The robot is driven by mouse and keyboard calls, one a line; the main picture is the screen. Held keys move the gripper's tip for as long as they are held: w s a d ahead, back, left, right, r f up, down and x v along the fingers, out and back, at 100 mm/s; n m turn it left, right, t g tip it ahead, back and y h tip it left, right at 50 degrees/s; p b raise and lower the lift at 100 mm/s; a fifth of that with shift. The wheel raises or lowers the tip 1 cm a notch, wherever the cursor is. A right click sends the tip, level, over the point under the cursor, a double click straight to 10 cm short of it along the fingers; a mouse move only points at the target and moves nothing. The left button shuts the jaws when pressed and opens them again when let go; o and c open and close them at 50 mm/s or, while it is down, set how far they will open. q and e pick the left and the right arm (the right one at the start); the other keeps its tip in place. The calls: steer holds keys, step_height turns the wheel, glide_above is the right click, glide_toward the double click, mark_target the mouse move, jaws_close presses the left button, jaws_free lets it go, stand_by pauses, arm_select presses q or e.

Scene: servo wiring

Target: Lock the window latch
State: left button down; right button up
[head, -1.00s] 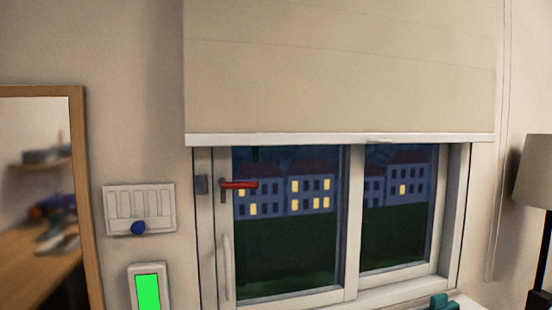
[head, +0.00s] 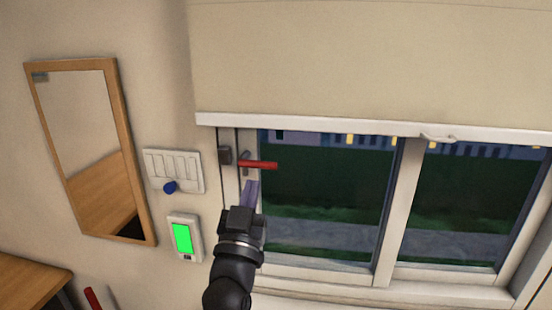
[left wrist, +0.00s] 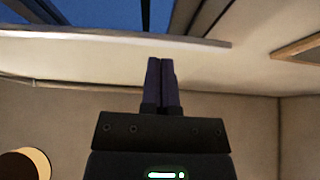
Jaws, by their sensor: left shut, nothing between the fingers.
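The window latch has a red handle (head: 259,165) that points sideways to the right from its pivot on the left sash frame. A small dark grey block (head: 225,155), likely the catch, sits on the frame just left of the pivot. My left gripper (head: 250,190) is shut and empty, its fingers pointing up just below the red handle; I cannot tell whether they touch. The left wrist view shows its two fingers (left wrist: 161,85) together with nothing between them. The latch cannot be made out there. My right gripper is not in view.
A switch panel (head: 174,171) with a blue knob and a device with a green screen (head: 184,238) are on the wall left of the window. A mirror (head: 130,160) hangs farther left. A blind (head: 370,60) covers the upper window, its bottom bar above the latch.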

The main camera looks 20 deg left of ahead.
mark_target(262, 164)
arm_select(q)
steer(key=shift+a, duration=0.1)
steer(key=w, duration=0.3)
steer(key=w+a+p, duration=0.1)
steer(key=w, duration=0.2)
steer(key=w+a+r+p, duration=0.1)
steer(key=w, duration=0.2)
steer(key=shift+a, duration=0.1)
